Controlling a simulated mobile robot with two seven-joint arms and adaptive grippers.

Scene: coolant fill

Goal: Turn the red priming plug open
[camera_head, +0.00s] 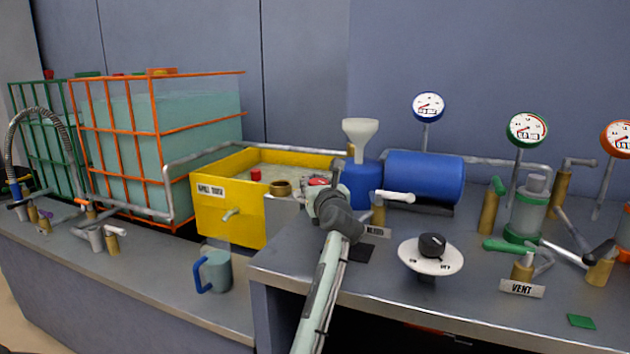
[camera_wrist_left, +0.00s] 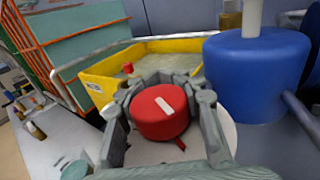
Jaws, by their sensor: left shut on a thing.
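The red priming plug (camera_wrist_left: 160,112) is a round red knob with a white mark on top, over a pale round base (camera_wrist_left: 222,130) in the left wrist view. The white mark lies at a slant. My left gripper (camera_wrist_left: 165,95) is shut on the plug, with its grey fingers around the sides. In the head view my left gripper (camera_head: 322,190) points away from me beside the yellow tub, and only a little of the red plug (camera_head: 318,182) shows. My right gripper is in neither view.
The yellow spill tub (camera_head: 225,208) stands left of the gripper, with a small red thing (camera_head: 256,174) inside. A blue tank (camera_head: 425,178) and a white funnel (camera_head: 360,130) stand behind. A dial (camera_head: 432,246) and the VENT valve (camera_head: 522,268) are to the right.

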